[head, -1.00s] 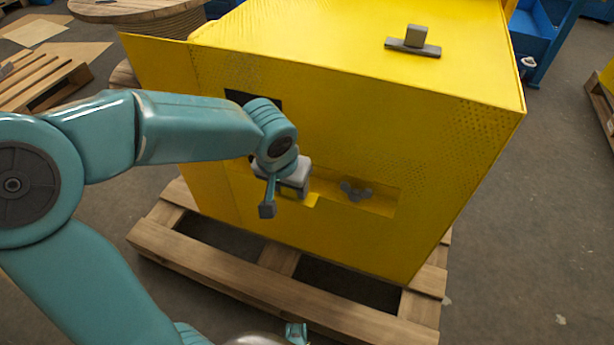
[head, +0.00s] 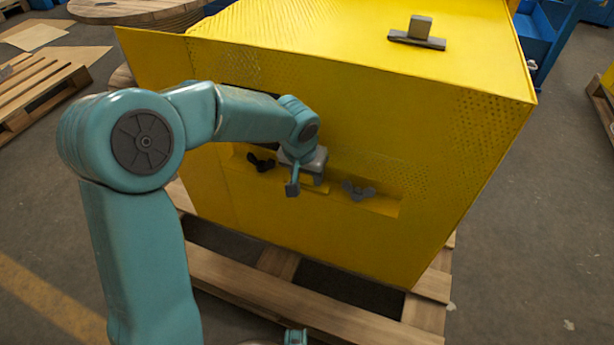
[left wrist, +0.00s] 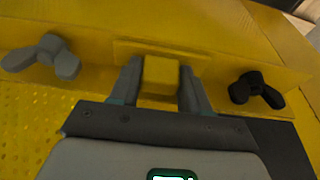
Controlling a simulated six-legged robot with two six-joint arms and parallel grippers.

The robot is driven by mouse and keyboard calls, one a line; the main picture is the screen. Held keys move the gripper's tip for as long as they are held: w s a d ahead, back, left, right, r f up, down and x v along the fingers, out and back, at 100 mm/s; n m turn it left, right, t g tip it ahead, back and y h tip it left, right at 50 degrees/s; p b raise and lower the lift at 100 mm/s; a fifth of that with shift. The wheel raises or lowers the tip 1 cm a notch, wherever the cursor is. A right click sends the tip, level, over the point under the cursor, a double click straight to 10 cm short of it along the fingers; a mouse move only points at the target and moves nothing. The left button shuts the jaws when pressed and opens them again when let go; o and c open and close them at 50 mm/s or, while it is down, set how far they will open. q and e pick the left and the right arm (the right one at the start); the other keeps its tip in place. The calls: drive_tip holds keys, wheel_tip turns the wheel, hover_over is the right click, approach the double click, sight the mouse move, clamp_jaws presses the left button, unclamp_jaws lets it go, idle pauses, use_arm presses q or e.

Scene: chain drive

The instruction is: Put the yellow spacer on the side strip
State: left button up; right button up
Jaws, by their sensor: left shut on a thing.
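The yellow spacer (left wrist: 160,75) is a small block between the two grey fingers of my left gripper (left wrist: 158,85) in the left wrist view. The gripper is shut on it. In the head view my left gripper (head: 306,182) is at the long recess in the front of the yellow housing, between two wing nuts. A yellow strip-like ledge (left wrist: 215,66) runs behind the spacer in the left wrist view. I cannot tell whether the spacer touches it, or whether this is the side strip.
A black wing nut (head: 261,162) and a grey wing nut (head: 358,191) flank my left gripper closely. The yellow housing (head: 420,130) stands on a wooden pallet (head: 290,305). A grey block-shaped fitting (head: 418,34) is on its top. Open floor lies to the right.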

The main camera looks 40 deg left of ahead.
use_arm(q)
drive_tip(key=shift+r, duration=0.15)
drive_tip(key=o, duration=1.1)
drive_tip(key=shift+f, duration=0.2)
drive_tip(key=shift+o, duration=0.2)
